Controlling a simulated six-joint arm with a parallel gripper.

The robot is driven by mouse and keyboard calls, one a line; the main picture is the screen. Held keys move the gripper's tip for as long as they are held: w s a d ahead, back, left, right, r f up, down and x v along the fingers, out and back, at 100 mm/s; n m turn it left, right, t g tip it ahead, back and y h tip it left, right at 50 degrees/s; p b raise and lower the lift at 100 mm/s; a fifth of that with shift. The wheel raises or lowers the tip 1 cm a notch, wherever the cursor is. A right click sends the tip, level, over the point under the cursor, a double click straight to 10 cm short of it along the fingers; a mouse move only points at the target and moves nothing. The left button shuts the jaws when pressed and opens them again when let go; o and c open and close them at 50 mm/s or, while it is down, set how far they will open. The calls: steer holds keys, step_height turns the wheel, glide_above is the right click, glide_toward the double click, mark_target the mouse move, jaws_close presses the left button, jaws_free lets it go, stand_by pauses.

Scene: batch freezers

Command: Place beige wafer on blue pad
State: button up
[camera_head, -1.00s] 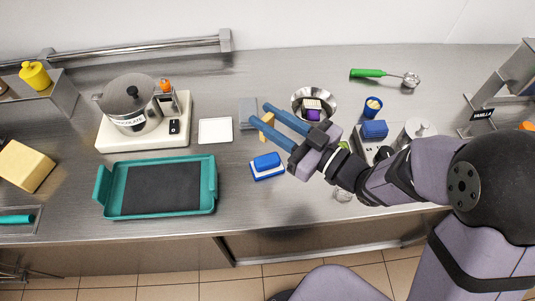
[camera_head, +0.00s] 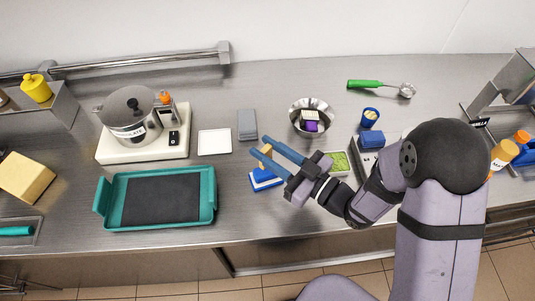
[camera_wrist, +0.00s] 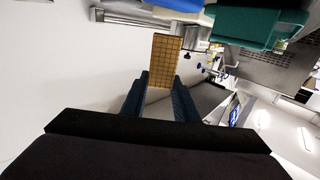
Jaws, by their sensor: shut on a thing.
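The beige wafer (camera_head: 265,149) is a thin slab held between the fingertips of my gripper (camera_head: 260,145). In the wrist view the wafer (camera_wrist: 164,60) shows a grid pattern and stands out past the two blue fingers. In the head view my gripper is just above and beside the blue pad (camera_head: 258,181), a blue and white layered piece on the steel counter. The fingers hide part of the blue pad, and a raised blue part shows on it. The wafer appears apart from the pad, but the height between them is hard to tell.
A white tile (camera_head: 214,142) and a grey block (camera_head: 247,125) lie left of and behind the gripper. A teal tray (camera_head: 207,205) is at left. A steel bowl (camera_head: 298,113) with small blocks stands behind, and a green-filled container (camera_head: 341,162) is at right.

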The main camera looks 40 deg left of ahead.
steer(key=shift+f, duration=1.3)
steer(key=shift+f, duration=0.2)
steer(key=o, duration=1)
steer(key=shift+d+r, duration=0.1)
steer(key=shift+r, duration=0.1)
steer(key=shift+d+b, duration=1.7)
steer(key=shift+d, duration=4.2)
